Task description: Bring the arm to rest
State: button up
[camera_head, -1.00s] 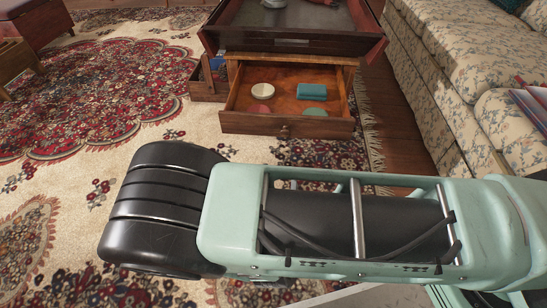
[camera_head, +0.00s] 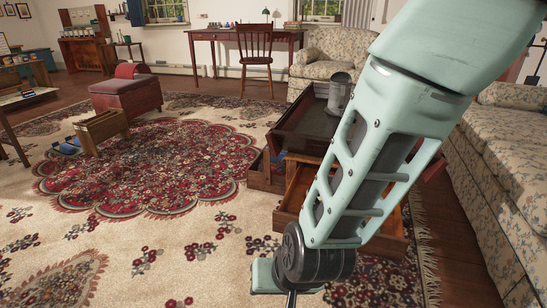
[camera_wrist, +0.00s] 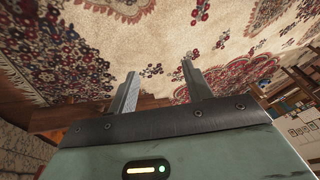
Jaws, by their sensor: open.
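My gripper (camera_wrist: 157,84) shows in the wrist view with its two fingers spread apart and nothing between them. Beyond the fingers is the patterned rug. In the head view my pale green arm hangs down from the upper right, in front of the coffee table and its drawer. Only the wrist end of the arm shows at the bottom of that view; the fingers are not clear there.
A dark coffee table (camera_head: 300,124) with an open drawer (camera_head: 300,190) stands behind my arm, a grey metal can (camera_head: 340,92) on top. A floral sofa (camera_head: 495,165) is at the right. A red ottoman (camera_head: 127,95) and wooden crate (camera_head: 101,131) are at the left. The rug (camera_head: 190,255) is clear at the front left.

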jog(key=s+d+r+n+g+h+p, duration=0.1)
jog(key=s+d+r+n+g, duration=0.15)
jog(key=s+d+r, duration=0.55)
jog(key=s+d+r+n+g+h+p, duration=0.15)
jog(key=s+d+r+n, duration=0.25)
jog(key=d+r, duration=0.4)
notch_tip(320, 180, up, 39)
jog(key=a+p, duration=0.1)
jog(key=p, duration=3.7)
jog(key=shift+w+a, duration=0.3)
jog(key=shift+a, duration=0.1)
